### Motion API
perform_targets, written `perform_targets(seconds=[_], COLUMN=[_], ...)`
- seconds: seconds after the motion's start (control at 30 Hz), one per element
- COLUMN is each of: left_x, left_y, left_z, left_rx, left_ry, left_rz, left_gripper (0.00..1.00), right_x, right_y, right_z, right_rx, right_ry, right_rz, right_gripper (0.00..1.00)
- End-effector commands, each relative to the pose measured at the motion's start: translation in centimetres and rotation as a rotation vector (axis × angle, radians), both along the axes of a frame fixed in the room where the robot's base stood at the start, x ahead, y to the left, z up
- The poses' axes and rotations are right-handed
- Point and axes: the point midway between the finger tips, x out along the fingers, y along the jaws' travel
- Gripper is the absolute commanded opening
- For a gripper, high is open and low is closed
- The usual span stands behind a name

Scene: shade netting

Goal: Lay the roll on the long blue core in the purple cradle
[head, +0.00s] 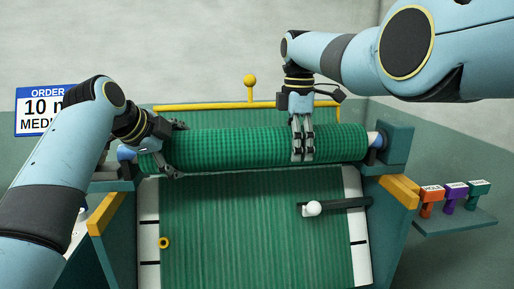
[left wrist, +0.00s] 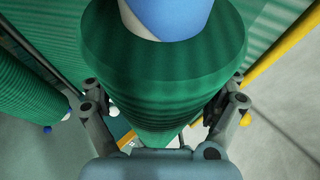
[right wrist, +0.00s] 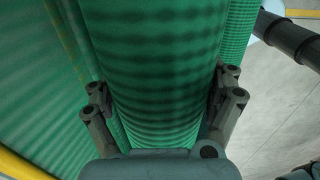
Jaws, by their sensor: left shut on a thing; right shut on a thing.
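The green roll (head: 240,147) lies level across the top of the machine in the head view. A blue core end (head: 126,152) sticks out at its left, and a pale core end (head: 374,139) shows at its right beside a teal block. In the left wrist view the core (left wrist: 170,14) is blue and white. My left gripper (head: 172,152) is shut around the roll near its left end. My right gripper (head: 302,150) is shut around it from above, right of the middle. I cannot tell whether the roll rests on the machine. I cannot make out a purple cradle.
Green netting (head: 245,230) hangs below the roll, with a dark bar with a white knob (head: 313,208) in front. A yellow rail (head: 215,106) runs behind. A shelf (head: 455,222) at right holds orange, purple and teal labelled pieces. Another green roll (left wrist: 28,85) shows in the left wrist view.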

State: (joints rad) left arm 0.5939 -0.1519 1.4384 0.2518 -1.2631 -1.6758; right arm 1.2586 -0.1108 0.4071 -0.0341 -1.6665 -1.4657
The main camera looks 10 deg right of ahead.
Motion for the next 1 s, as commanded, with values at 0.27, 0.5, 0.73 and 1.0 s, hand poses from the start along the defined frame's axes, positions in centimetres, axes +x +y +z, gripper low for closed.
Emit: perform_targets(seconds=[0.27, 0.5, 0.73, 1.0], left_x=[-0.1, -0.1, 0.0, -0.1], left_y=[-0.1, -0.1, -0.1, -0.2], left_z=[-0.1, 0.5, 2.7, 4.9], left_rx=[-0.002, -0.003, -0.006, -0.007], left_ry=[0.004, 0.000, -0.001, 0.003], left_rz=[-0.001, -0.001, 0.001, -0.001], left_gripper=[0.30, 0.30, 0.30, 0.31], right_x=[0.0, 0.1, 0.2, 0.3], right_y=[0.0, 0.0, -0.1, -0.1], right_z=[0.0, 0.7, 2.9, 5.7], right_rx=[0.000, 0.000, -0.001, -0.001], right_ry=[-0.002, -0.004, -0.007, -0.012], right_rz=[-0.001, -0.001, -0.001, -0.001], right_gripper=[0.28, 0.28, 0.28, 0.27])
